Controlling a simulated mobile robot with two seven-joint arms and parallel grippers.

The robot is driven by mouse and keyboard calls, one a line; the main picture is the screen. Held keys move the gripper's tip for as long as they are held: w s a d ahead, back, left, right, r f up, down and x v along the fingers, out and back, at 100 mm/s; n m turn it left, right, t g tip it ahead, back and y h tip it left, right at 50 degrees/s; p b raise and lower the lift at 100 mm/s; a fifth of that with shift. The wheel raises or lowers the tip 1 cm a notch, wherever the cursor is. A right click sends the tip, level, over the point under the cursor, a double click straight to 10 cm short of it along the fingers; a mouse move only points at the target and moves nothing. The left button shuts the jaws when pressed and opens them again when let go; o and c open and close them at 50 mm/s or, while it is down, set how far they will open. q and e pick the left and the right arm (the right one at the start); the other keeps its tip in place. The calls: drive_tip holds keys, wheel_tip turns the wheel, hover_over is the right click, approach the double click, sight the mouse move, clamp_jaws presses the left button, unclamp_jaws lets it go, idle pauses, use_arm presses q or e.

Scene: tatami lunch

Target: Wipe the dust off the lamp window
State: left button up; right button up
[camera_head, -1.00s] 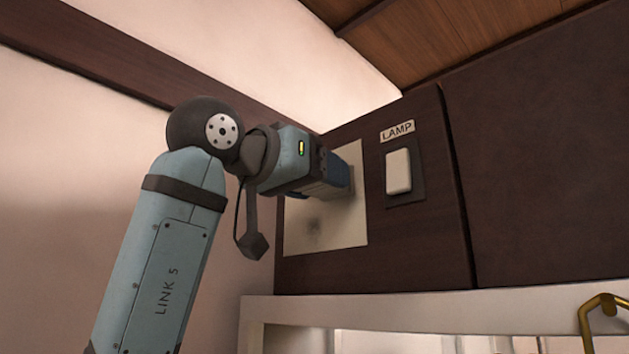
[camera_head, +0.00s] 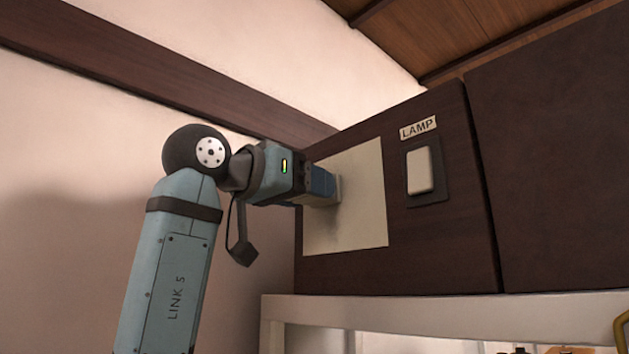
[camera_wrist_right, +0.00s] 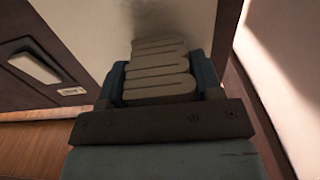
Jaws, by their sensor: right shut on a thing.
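The lamp window (camera_head: 362,205) is a cream panel set in the dark wood cabinet front. My right gripper (camera_head: 330,187) is at its left-middle part, shut on a folded, ribbed grey-beige cloth (camera_wrist_right: 160,80). The cloth is at the panel face; whether it touches is hard to tell. In the wrist view, a dark dust smudge (camera_wrist_right: 150,18) shows on the panel just beyond the cloth. In the head view the gripper hides part of the panel, and only faint shading shows below it. My left gripper is out of view.
A white lamp switch (camera_head: 420,171) on a dark plate sits right of the window, under a LAMP label (camera_head: 418,128). A pale shelf frame (camera_head: 420,306) runs below the cabinet. A plain wall (camera_head: 80,180) stands at the left.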

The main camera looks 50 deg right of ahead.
drive_tip(key=shift+w+d, duration=0.1)
drive_tip(key=shift+w, duration=0.7)
drive_tip(key=shift+w+a+p, duration=0.15)
drive_tip(key=shift+a+p, duration=0.05)
drive_tip(key=shift+a, duration=1.3)
drive_tip(key=shift+w+a+p, duration=0.1)
drive_tip(key=shift+a+p, duration=0.05)
drive_tip(key=shift+a, duration=1.3)
drive_tip(key=shift+a, duration=0.1)
drive_tip(key=a, duration=0.3)
drive_tip(key=shift+w, duration=0.15)
drive_tip(key=shift+d, duration=0.15)
